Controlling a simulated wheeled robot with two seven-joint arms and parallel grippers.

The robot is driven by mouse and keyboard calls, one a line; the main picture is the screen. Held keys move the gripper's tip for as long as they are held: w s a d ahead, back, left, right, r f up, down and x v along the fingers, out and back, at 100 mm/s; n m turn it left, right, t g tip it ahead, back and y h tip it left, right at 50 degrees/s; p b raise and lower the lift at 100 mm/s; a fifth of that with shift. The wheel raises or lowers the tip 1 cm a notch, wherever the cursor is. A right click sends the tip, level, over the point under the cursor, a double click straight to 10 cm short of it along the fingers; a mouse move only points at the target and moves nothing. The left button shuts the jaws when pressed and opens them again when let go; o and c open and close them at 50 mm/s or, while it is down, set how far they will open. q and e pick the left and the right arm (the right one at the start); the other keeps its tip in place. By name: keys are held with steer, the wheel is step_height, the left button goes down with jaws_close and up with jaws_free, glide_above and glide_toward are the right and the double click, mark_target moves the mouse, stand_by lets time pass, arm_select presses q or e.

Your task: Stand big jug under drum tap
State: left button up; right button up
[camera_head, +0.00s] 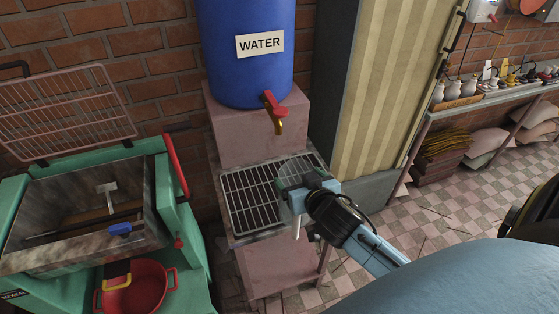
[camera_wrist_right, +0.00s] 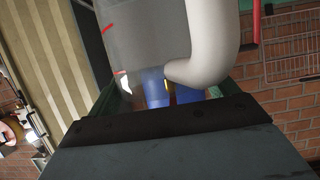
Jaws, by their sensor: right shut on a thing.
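The big jug (camera_head: 296,168) is clear with a white handle; in the head view it is partly hidden behind my gripper. It also shows in the right wrist view (camera_wrist_right: 150,45), with red marks on its wall and a thick white handle (camera_wrist_right: 217,40). My right gripper (camera_head: 296,194) is shut on the jug at the right side of the metal grate (camera_head: 250,200). I cannot tell whether the jug touches the grate. The blue WATER drum (camera_head: 245,75) stands behind, and its red-handled brass tap (camera_head: 275,110) is behind and left of the jug. My left gripper is out of view.
A pink block (camera_head: 255,140) bears the drum. A green machine (camera_head: 190,225) with an open wire lid (camera_head: 65,110) and a red pot (camera_head: 140,290) stands left. A striped panel (camera_head: 375,90) rises behind right. A laden shelf (camera_head: 500,97) is farther right, with open tiled floor before it.

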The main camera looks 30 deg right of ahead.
mark_target(291, 164)
steer(key=r+x, duration=0.2)
steer(key=x, duration=1.2)
steer(key=shift+w+p, duration=0.4)
steer(key=shift+w, duration=0.3)
steer(key=shift+f, duration=0.2)
steer(key=o, duration=1.1)
steer(key=shift+o, duration=0.2)
steer(key=v, duration=1.2)
steer(key=shift+d+r+p, duration=0.15)
steer(key=shift+r+p, duration=0.05)
steer(key=shift+p, duration=0.1)
